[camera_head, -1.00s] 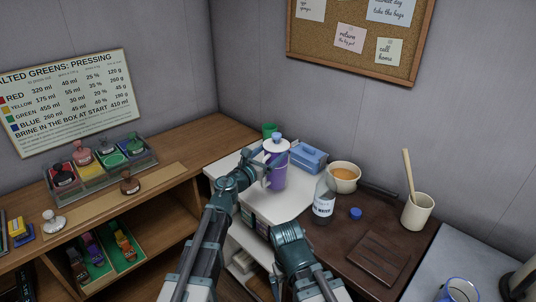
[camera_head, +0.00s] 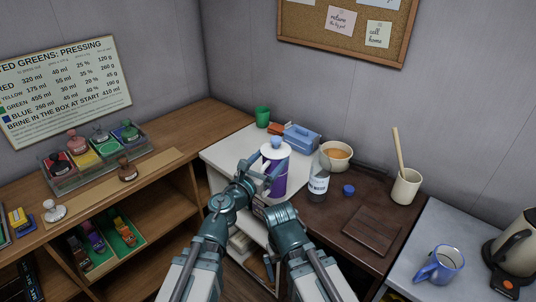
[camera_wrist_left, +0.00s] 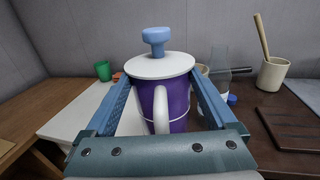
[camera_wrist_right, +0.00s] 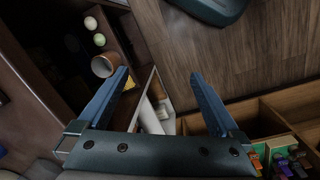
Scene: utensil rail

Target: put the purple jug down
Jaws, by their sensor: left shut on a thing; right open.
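The purple jug (camera_head: 278,180) has a white lid with a blue knob and a white handle. My left gripper (camera_head: 262,174) is shut on the purple jug, with one finger on each side of it in the left wrist view (camera_wrist_left: 160,97). The jug is upright over the white tabletop (camera_head: 228,155).
A blue box (camera_head: 302,138) and green cup (camera_head: 263,116) stand behind the jug. A labelled bottle (camera_head: 318,184), a bowl (camera_head: 336,157) and a blue cap (camera_head: 348,190) are to its right on dark wood. The white top left of the jug is clear.

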